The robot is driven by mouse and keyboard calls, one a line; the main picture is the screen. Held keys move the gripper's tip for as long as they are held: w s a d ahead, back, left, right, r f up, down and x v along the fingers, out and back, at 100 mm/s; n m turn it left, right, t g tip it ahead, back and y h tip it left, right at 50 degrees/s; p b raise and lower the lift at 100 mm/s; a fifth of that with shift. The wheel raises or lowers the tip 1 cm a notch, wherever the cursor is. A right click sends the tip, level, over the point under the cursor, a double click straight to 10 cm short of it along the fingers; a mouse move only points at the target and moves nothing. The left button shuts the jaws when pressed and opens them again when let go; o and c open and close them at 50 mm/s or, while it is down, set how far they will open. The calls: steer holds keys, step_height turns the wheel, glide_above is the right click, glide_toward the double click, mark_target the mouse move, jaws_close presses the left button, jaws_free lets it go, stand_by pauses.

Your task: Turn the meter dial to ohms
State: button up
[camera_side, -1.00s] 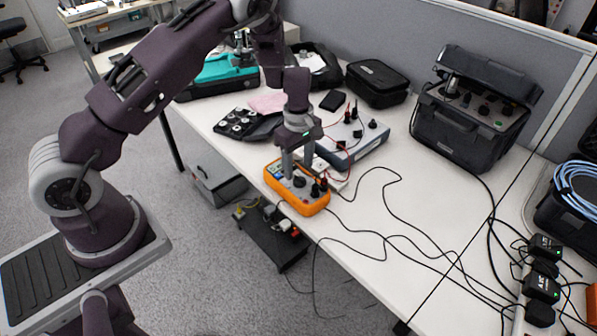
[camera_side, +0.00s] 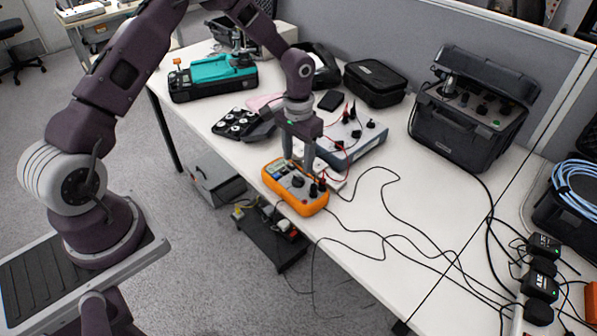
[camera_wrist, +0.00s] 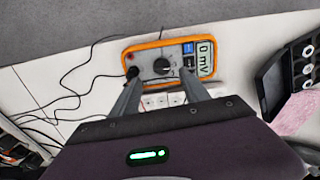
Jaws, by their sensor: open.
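The orange multimeter (camera_side: 283,193) lies face up near the front edge of the table. In the wrist view the multimeter (camera_wrist: 143,50) has a display (camera_wrist: 205,58) that appears to read 0 mV. Its round dark dial (camera_wrist: 162,67) is in the middle of the face, and the dial also shows in the side view (camera_side: 297,181). In the wrist view the gripper's fingers (camera_wrist: 162,80) lie apart on either side of the dial; contact cannot be told.
A grey instrument box (camera_side: 355,150) with red and black leads stands just behind the meter. Black cables (camera_side: 385,238) run across the table to the right. A black case (camera_side: 467,125) stands farther right. A tray of round parts (camera_side: 238,124) lies to the left.

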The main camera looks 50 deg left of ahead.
mark_target(299, 177)
steer(key=shift+w+a+f+m, duration=0.1)
steer(key=shift+w+f+m, duration=0.1)
steer(key=shift+w+m, duration=0.1)
step_height(299, 177, down, 6)
steer(key=shift+f, duration=0.2)
steer(key=shift+c, duration=0.4)
jaws_close()
